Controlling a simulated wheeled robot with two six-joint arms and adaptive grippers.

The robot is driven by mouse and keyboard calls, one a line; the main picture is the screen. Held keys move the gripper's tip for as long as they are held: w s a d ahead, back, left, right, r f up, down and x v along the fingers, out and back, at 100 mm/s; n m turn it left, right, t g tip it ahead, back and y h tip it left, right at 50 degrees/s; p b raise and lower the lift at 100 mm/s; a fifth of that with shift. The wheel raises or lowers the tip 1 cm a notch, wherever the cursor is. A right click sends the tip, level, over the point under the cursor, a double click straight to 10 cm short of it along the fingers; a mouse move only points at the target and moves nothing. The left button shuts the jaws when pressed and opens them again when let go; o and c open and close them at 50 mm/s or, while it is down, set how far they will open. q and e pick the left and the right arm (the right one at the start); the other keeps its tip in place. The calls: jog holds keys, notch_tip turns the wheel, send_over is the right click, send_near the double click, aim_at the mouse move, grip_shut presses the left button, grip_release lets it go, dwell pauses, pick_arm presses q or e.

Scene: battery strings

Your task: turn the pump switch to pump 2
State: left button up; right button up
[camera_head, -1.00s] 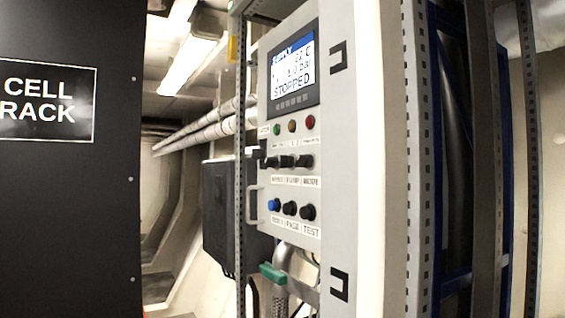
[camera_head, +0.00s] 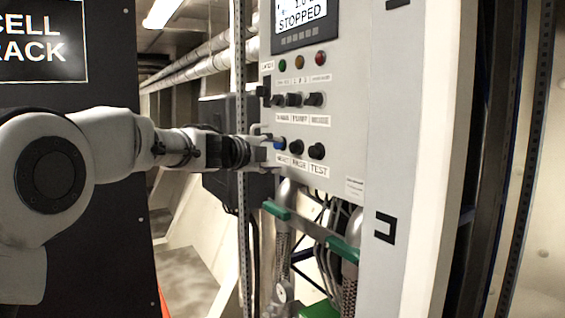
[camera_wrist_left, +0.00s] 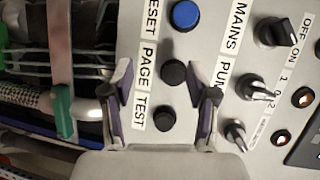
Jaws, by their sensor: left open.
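The pump switch (camera_head: 293,99) is the middle black knob in the upper row of the grey control panel (camera_head: 352,130). In the left wrist view, the pump switch (camera_wrist_left: 257,90) sits by the partly covered PUMP label and the small marks 1, 0 and 2. I cannot tell for sure which mark it points to. My left gripper (camera_head: 270,150) is at the panel's lower button row, below and left of the switch. In the left wrist view, my left gripper (camera_wrist_left: 171,78) is open and empty, its fingers on either side of the black PAGE button (camera_wrist_left: 173,74).
The MAINS knob (camera_wrist_left: 275,33) and MODE knob (camera_head: 314,99) flank the switch. The blue RESET button (camera_wrist_left: 186,15) and TEST button (camera_head: 316,151) are in the lower row. The display (camera_head: 300,22) reads STOPPED. Green-handled pipework (camera_head: 276,210) lies below the panel. A black cell rack (camera_head: 100,85) stands left.

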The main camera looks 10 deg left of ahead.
pick_arm(q)
jog(key=t, duration=0.2)
send_near(288, 100)
jog(key=w, duration=0.1)
jog(key=shift+m+h, duration=0.3)
jog(key=p+x, duration=0.3)
jog(key=x, duration=0.5)
jog(key=shift+w+p, duration=0.4)
jog(key=shift+w+d, duration=0.15)
jog(key=shift+f, duration=0.1)
grip_shut()
